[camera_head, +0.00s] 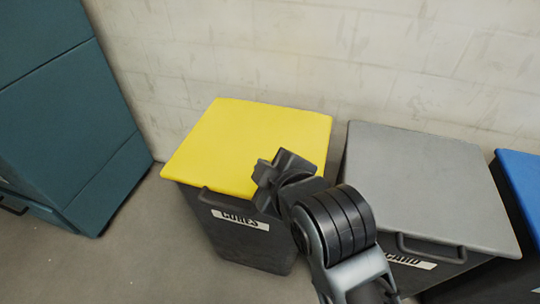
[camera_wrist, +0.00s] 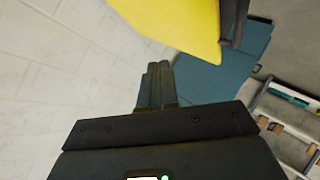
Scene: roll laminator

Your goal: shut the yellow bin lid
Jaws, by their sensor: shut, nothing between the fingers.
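The yellow bin lid (camera_head: 250,135) lies flat across the top of a dark bin (camera_head: 245,240) labelled "CORES", and no gap shows along the visible front edge. A dark handle sits at the bin's front. My gripper (camera_head: 266,180) is shut and empty. In the head view it appears over the lid's front right part and hides some of it; I cannot tell whether it touches. In the wrist view the shut fingers (camera_wrist: 156,75) point up the picture, with the yellow lid (camera_wrist: 185,25) beyond them at the top.
A grey-lidded bin (camera_head: 425,180) stands close on the right, with a blue-lidded bin (camera_head: 525,185) beyond it. A teal cabinet (camera_head: 65,110) stands at left. A pale block wall (camera_head: 330,50) is behind. Floor (camera_head: 130,250) is clear at front left.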

